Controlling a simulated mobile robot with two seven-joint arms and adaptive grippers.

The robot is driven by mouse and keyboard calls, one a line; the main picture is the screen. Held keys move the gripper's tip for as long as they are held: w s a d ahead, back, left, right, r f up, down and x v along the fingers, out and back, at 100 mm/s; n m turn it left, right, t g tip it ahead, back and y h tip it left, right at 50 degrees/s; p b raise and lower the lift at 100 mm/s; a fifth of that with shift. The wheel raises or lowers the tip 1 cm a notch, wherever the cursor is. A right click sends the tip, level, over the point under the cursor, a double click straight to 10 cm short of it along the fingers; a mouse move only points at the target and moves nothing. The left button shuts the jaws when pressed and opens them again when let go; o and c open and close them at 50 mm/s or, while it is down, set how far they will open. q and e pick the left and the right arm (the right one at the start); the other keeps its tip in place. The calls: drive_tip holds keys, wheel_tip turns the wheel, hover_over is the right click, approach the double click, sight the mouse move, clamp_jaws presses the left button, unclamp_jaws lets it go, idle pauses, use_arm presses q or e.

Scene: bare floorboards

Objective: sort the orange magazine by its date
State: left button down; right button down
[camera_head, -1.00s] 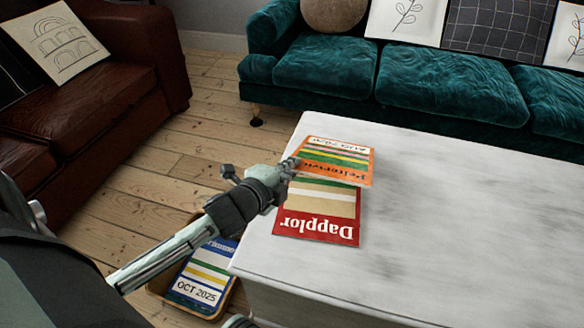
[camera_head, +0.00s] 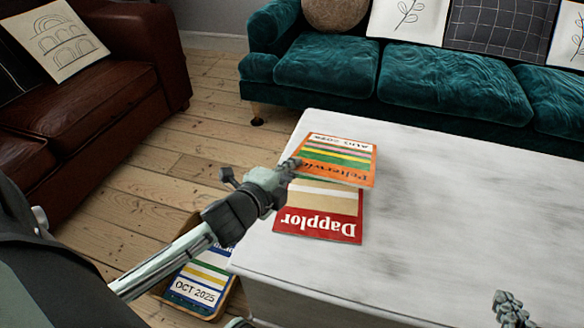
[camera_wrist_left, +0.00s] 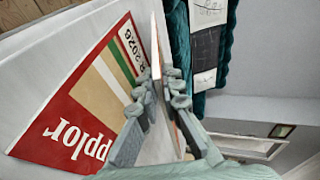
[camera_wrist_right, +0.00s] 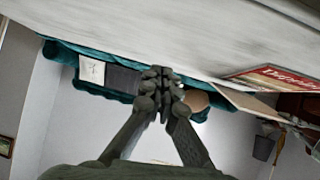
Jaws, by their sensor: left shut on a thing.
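The orange magazine (camera_head: 338,160) is in my left gripper (camera_head: 290,168), shut on its left edge. It is raised above the table and overlaps the far part of a red "Dapplor" magazine (camera_head: 318,226). Its date strip starts with AUG; the year is too small to read surely. In the left wrist view the fingers (camera_wrist_left: 160,88) pinch it and it shows nearly edge-on. The red magazine (camera_wrist_left: 85,110) lies flat there, its date partly hidden but ending in 2026. My right gripper (camera_head: 512,305) is at the lower right; its fingertips (camera_wrist_right: 160,80) meet, empty.
The white table (camera_head: 440,220) is clear on its right side. A box (camera_head: 232,300) on the floor left of the table holds a magazine (camera_head: 200,283) marked OCT 2025, partly behind my left arm. A teal sofa (camera_head: 440,85) and a brown sofa (camera_head: 80,110) stand beyond.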

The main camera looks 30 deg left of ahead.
use_arm(q)
drive_tip(key=shift+s+f+b, duration=0.15)
drive_tip(key=shift+f+b, duration=0.15)
drive_tip(key=shift+b, duration=0.4)
use_arm(e)
drive_tip(key=w+a+r+t+y, duration=0.2)
drive_tip(key=a+r+t, duration=0.2)
drive_tip(key=r, duration=0.4)
drive_tip(key=shift+w+a+n+y, duration=0.2)
drive_tip(key=shift+a+n+y, duration=0.15)
drive_tip(key=shift+a, duration=0.4)
use_arm(q)
drive_tip(key=c, duration=1.6)
unclamp_jaws()
drive_tip(key=shift+f, duration=0.1)
drive_tip(key=shift+s, duration=0.1)
